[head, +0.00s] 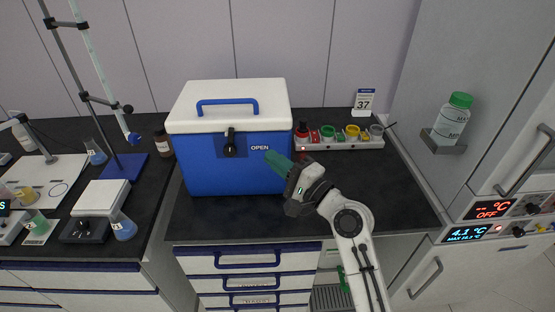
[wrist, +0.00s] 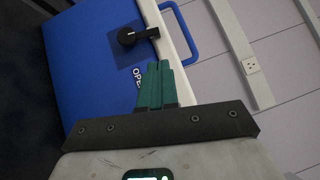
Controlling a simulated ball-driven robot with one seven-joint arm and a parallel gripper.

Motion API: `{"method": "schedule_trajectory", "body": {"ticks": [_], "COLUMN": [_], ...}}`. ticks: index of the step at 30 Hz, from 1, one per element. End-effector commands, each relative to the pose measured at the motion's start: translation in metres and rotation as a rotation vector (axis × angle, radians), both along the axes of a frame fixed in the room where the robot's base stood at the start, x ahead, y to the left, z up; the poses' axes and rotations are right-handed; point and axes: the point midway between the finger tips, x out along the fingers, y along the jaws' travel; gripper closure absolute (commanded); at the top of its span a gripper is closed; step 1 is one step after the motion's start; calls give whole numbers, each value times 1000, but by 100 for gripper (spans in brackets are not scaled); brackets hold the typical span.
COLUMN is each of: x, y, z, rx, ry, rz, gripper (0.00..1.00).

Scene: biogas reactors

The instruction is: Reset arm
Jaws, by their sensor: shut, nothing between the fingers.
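My gripper (head: 277,162) is in front of the right part of the blue cool box, with its green fingers together and nothing between them. The same green fingers (wrist: 159,88) show in the wrist view, pointing at the box near its OPEN label. My arm reaches up from the lower right of the head view. The blue cool box (head: 225,172) stands on the dark bench with its white lid down. Its black latch knob (head: 230,149) also shows in the wrist view (wrist: 127,37). I cannot tell whether the fingertips touch the box.
A rack (head: 350,143) with coloured items stands right of the box, by a red-capped bottle (head: 302,131). A green-capped bottle (head: 453,121) sits on a wall holder at right. A brown bottle (head: 163,144) stands left of the box. The bench (head: 395,195) is clear at right.

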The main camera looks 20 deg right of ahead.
Motion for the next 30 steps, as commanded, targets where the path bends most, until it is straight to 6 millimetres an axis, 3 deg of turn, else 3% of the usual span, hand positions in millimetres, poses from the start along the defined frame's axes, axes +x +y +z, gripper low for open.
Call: {"method": "schedule_trajectory", "body": {"ticks": [12, 16, 20, 23, 27, 30], "x": [0, -21, -68, -116, -192, -251], "y": [0, 6, 8, 1, -21, -43], "z": [0, -35, -100, -150, -205, -232], "rx": [0, -166, -495, -765, -1098, -1297], "ry": [0, 53, 158, 257, 409, 526], "rz": [0, 22, 85, 167, 318, 448], "gripper": [100, 100, 100, 100, 100, 100]}}
